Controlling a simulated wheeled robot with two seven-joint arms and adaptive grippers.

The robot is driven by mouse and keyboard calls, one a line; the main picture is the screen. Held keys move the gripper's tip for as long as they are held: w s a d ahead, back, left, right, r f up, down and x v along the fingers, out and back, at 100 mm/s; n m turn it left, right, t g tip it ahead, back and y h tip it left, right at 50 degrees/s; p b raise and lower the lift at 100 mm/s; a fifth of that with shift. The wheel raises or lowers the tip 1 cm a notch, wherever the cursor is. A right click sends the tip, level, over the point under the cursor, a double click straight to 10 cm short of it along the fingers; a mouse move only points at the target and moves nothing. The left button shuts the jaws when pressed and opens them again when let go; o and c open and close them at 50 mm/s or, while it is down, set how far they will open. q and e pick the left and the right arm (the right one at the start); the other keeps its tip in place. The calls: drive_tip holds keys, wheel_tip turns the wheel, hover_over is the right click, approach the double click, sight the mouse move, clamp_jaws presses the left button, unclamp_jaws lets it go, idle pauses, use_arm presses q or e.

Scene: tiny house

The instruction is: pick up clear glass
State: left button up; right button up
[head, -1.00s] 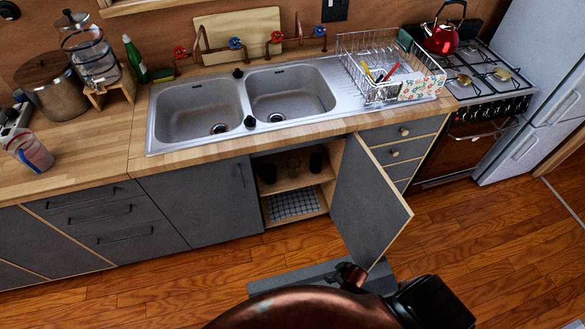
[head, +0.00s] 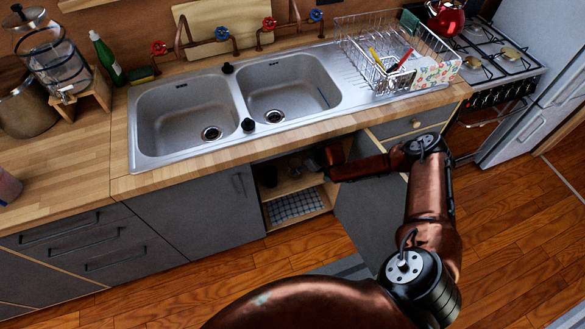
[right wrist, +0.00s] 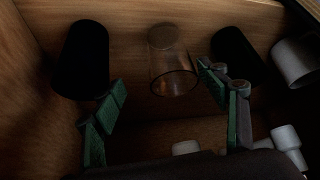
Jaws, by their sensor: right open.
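The clear glass (right wrist: 172,68) stands in the dim cupboard in the right wrist view, between a black cup on its left and another on its right. My right gripper (right wrist: 162,95) is open, its green-padded fingers spread to either side of the glass's near end and not closed on it. In the head view my right arm reaches into the open cupboard under the sink, and the right gripper (head: 330,158) is partly hidden by the arm and counter edge. The glass cannot be made out in the head view. My left gripper is not in view.
Black cups (right wrist: 82,60) and (right wrist: 236,55) flank the glass closely, and a pale mug (right wrist: 295,62) stands at the right. The open cupboard door (head: 370,215) is beside my arm. A checked cloth (head: 296,204) lies on the lower shelf. The counter edge overhangs the opening.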

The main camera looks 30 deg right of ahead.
drive_tip(key=b+x, duration=0.1)
drive_tip(key=x, duration=0.1)
drive_tip(key=a+b+x, duration=0.1)
drive_tip(key=x, duration=0.1)
drive_tip(key=b+x, duration=0.1)
drive_tip(key=x, duration=0.1)
drive_tip(key=shift+w+a+f, duration=0.1)
drive_tip(key=shift+a+f, duration=0.25)
drive_tip(key=shift+w+f, duration=0.1)
drive_tip(key=shift+w, duration=0.05)
drive_tip(key=c, duration=0.8)
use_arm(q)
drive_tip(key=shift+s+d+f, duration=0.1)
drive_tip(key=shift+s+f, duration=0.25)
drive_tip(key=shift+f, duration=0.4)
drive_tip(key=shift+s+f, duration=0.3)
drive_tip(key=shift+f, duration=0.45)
use_arm(e)
drive_tip(key=c, duration=0.6)
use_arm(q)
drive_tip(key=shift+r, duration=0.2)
use_arm(e)
drive_tip(key=shift+r, duration=0.25)
